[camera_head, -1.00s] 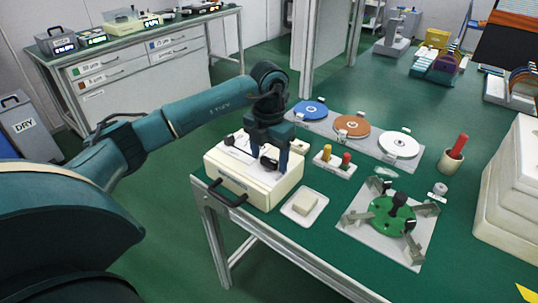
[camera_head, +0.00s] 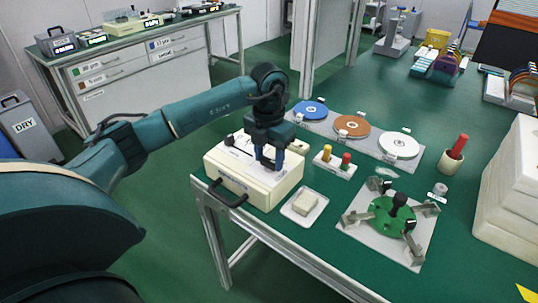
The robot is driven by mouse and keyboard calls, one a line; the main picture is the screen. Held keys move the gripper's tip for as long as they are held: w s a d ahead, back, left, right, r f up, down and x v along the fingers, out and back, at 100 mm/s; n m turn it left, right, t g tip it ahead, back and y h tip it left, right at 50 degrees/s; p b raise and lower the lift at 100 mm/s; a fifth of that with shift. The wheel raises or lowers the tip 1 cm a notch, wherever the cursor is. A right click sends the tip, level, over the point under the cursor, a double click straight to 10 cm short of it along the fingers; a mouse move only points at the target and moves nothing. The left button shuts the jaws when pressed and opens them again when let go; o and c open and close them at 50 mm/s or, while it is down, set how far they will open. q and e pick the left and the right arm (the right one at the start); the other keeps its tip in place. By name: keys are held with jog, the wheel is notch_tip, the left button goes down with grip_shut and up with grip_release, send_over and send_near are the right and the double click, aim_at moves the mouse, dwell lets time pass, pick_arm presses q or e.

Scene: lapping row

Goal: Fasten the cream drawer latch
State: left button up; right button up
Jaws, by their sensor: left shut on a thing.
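The cream drawer box (camera_head: 277,192) sits at the near left corner of the green table, with a dark handle (camera_head: 228,196) on its front. A white plate on its top carries a small dark knob (camera_head: 229,141) at the left and thin dark latch parts. My left gripper (camera_head: 270,166) points down over the right part of that plate. Its fingers are close together, shut on the latch's dark knob, which they mostly hide. I cannot tell the latch's exact position. My right gripper is out of view.
Right of the box are a white dish (camera_head: 304,207) with a pale block, a small stand (camera_head: 335,168) with yellow and red pegs, and a green disc fixture (camera_head: 391,215). Blue, orange and white discs lie behind. A white stack (camera_head: 510,190) stands at the right edge.

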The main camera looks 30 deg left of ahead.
pick_arm(q)
jog(key=shift+n, duration=0.3)
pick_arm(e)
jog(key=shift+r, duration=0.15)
pick_arm(q)
jog(key=n+p, duration=0.1)
jog(key=n, duration=0.2)
jog(key=shift+r+n+p, duration=0.1)
jog(key=shift+n+p, duration=0.2)
jog(key=shift+n, duration=0.1)
jog(key=n+p, duration=0.1)
jog(key=n, duration=0.3)
jog(key=shift+n+p, duration=0.3)
jog(key=n+p, duration=0.1)
jog(key=n, duration=0.2)
jog(key=shift+n, duration=0.3)
jog(key=n+p, duration=0.2)
jog(key=n, duration=0.2)
jog(key=shift+n, duration=0.5)
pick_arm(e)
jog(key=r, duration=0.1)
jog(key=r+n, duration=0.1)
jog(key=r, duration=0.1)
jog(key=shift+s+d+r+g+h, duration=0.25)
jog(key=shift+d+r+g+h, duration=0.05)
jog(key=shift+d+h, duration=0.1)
pick_arm(q)
jog(key=shift+n, duration=0.3)
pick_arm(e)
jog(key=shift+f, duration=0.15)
